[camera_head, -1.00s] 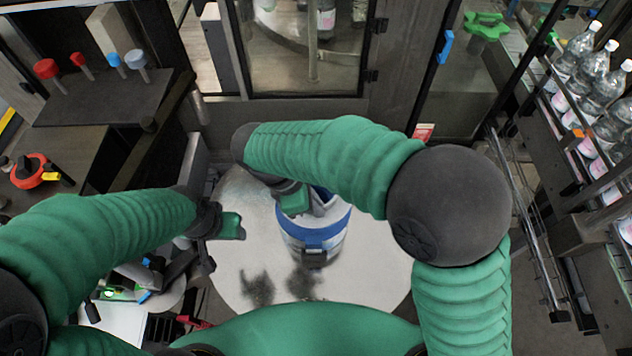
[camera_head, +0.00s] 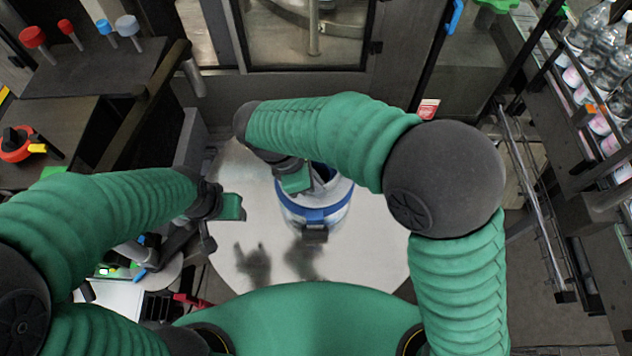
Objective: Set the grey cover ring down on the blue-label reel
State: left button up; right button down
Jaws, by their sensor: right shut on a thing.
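The blue-label reel (camera_head: 316,215), white with a blue band around its side, stands upright on the round pale table. My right gripper (camera_head: 312,182) reaches down at its upper left rim from my arched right arm. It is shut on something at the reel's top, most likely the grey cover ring. The ring is mostly hidden by the gripper and arm, and I cannot tell whether it touches the reel. My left gripper (camera_head: 232,207) hangs over the table's left part, apart from the reel. Its fingertips are not clear enough to tell open from shut.
The round table (camera_head: 375,255) is bare around the reel, with arm shadows in front. Red and blue knobs (camera_head: 80,35) stand on a dark shelf at upper left. A red rotary switch (camera_head: 15,145) is at far left. Bottles (camera_head: 600,60) line a rack at right.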

jog(key=shift+w+a+f, duration=0.1)
jog(key=shift+w+f, duration=0.2)
jog(key=shift+f, duration=0.2)
jog(key=shift+s+a+r, duration=0.1)
jog(key=shift+a+r, duration=0.05)
jog(key=shift+r, duration=0.05)
jog(key=shift+s+r+p, duration=0.3)
jog(key=shift+p, duration=0.1)
jog(key=shift+w+f, duration=0.15)
jog(key=shift+f+b, duration=0.65)
jog(key=shift+f, duration=0.25)
jog(key=shift+r, duration=0.15)
